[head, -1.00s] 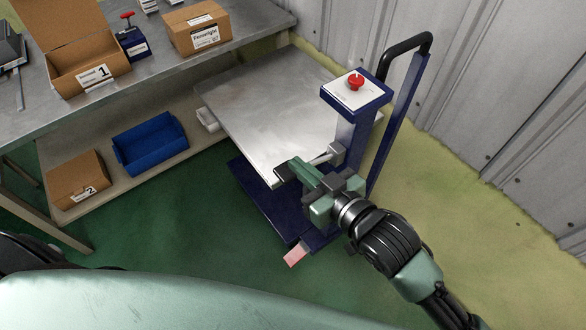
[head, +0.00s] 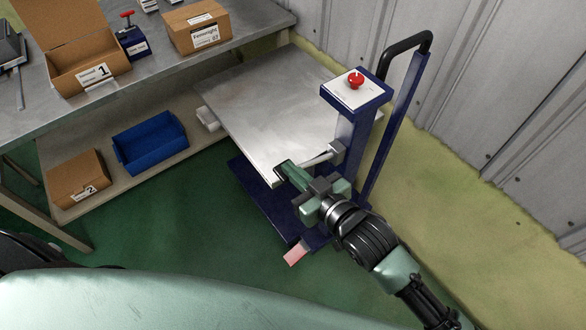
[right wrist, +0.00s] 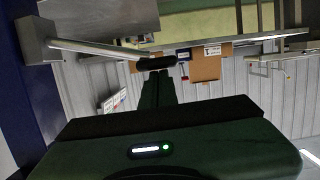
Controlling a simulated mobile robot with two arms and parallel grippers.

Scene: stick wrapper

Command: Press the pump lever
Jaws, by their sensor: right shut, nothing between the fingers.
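The pump lever is a thin metal rod (head: 318,159) reaching out from a bracket on the blue post of the lift cart. It also shows in the right wrist view (right wrist: 95,49), ending in a black grip (right wrist: 157,63). My right gripper (head: 285,168) is shut and empty, with its fingertips at the grip end of the lever, partly hiding it in the head view. In the right wrist view its closed fingers (right wrist: 157,75) point at the grip, just short of it or touching; I cannot tell which. My left gripper is not in view.
The lift cart has a grey platform (head: 265,105), a red button (head: 355,80), a black handle (head: 408,42) and a pink-red pedal (head: 296,254). A workbench (head: 110,90) with boxes stands at the left, a blue bin (head: 150,142) on its lower shelf. A corrugated wall (head: 500,90) bounds the right.

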